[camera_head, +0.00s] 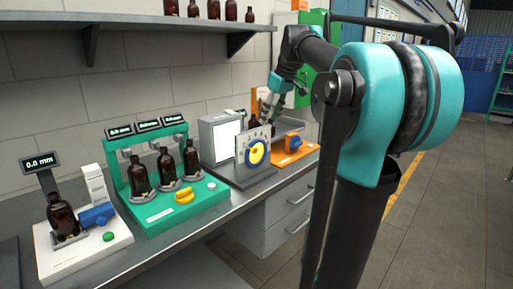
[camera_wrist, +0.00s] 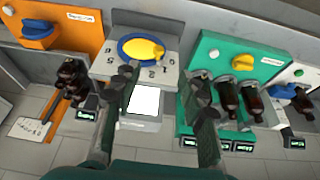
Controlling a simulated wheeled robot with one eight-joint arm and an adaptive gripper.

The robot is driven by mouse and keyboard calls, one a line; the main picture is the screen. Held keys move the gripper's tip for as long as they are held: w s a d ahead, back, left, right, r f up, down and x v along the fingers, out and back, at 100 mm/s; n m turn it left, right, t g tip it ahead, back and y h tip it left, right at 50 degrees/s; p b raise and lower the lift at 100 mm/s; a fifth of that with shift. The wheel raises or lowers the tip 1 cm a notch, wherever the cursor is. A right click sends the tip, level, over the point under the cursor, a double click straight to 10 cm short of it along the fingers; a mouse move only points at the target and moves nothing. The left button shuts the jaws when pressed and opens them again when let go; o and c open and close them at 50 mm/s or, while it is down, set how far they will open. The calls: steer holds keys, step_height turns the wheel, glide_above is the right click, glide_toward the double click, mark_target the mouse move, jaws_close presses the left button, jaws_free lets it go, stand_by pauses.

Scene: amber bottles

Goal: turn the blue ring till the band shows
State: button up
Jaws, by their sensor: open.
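The blue ring (camera_head: 250,145) sits around a yellow knob (camera_head: 257,154) on an upright pale plate (camera_head: 241,152) with numbers, on a dark base. In the wrist view the ring (camera_wrist: 123,47), yellow knob (camera_wrist: 147,49) and numbered plate (camera_wrist: 103,62) are near the top, left of centre. I cannot make out a band on the ring. My gripper (camera_head: 270,112) is behind and above the plate in the head view. In the wrist view my gripper (camera_wrist: 163,82) has its two fingers spread, with nothing between them, apart from the ring.
A green stand (camera_head: 208,199) with several amber bottles is left of the plate. An orange unit (camera_head: 299,157) with a blue knob is right of it. A white-faced box (camera_head: 228,139) stands behind. A white unit (camera_head: 89,252) with one bottle is at the near left.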

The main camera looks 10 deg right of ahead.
steer(key=w+x, duration=0.1)
steer(key=x, duration=1.4)
steer(key=shift+a, duration=0.4)
steer(key=shift+r, duration=0.1)
steer(key=shift+c, duration=0.6)
